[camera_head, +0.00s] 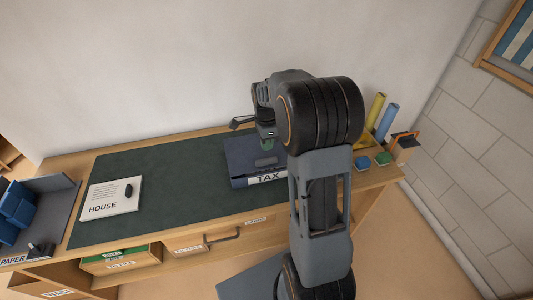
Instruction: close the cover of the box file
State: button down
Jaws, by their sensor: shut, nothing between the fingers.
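The dark blue box file (240,170) with a white TAX label lies on the green desk mat, right of the middle of the desk. Its label faces the front edge. Its upper surface looks flat and low, but my arm hides its right part, and I cannot tell whether the cover is fully down. My gripper (267,146) is shut and empty, pointing down over the upper surface of the box file. I cannot tell whether the fingertips touch it.
A white HOUSE folder (112,196) with a small dark object on it lies on the mat's left. A grey PAPER tray (53,210) stands at far left. Yellow (375,110) and blue (387,122) rolls stand at right. The mat's middle (185,180) is clear.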

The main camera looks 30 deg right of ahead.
aim_at(267, 159)
jog(key=shift+s+a+f, duration=0.1)
jog(key=shift+s+f, duration=0.05)
jog(key=shift+f, duration=2.1)
jog(key=shift+s+f+b, duration=0.3)
jog(key=shift+f+b, duration=0.15)
jog(key=shift+f, duration=0.4)
notch_tip(267, 159, up, 14)
jog(key=p, duration=0.3)
